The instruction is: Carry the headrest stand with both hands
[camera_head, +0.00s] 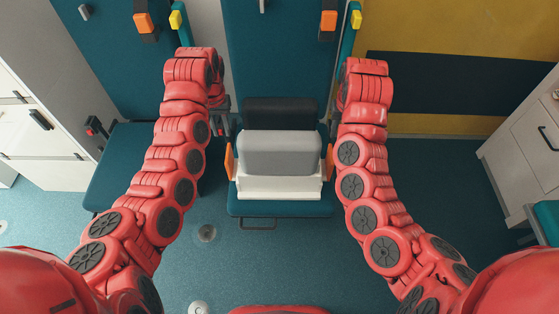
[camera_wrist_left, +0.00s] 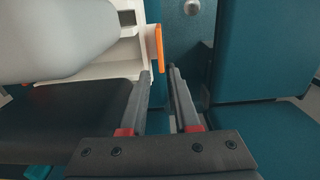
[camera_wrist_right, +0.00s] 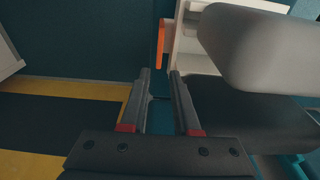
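The headrest stand, a white frame (camera_head: 280,187) with a light grey cushion (camera_head: 280,152) and a dark pad behind, stands upright on a teal seat. An orange handle sits on its left (camera_head: 229,161) and right (camera_head: 329,161) sides. My left gripper (camera_head: 226,132) is open beside the left side. In the left wrist view its fingers (camera_wrist_left: 160,72) are apart, with the orange handle (camera_wrist_left: 159,48) at their tips. My right gripper is largely hidden by its arm in the head view. In the right wrist view its fingers (camera_wrist_right: 160,73) are apart, with the orange handle (camera_wrist_right: 160,42) at their tips.
A teal seat pad (camera_head: 125,165) lies to the left. White cabinets stand at left (camera_head: 45,130) and right (camera_head: 530,140). Teal backrests with belts rise behind the stand. The floor (camera_head: 240,255) in front of the seat is clear.

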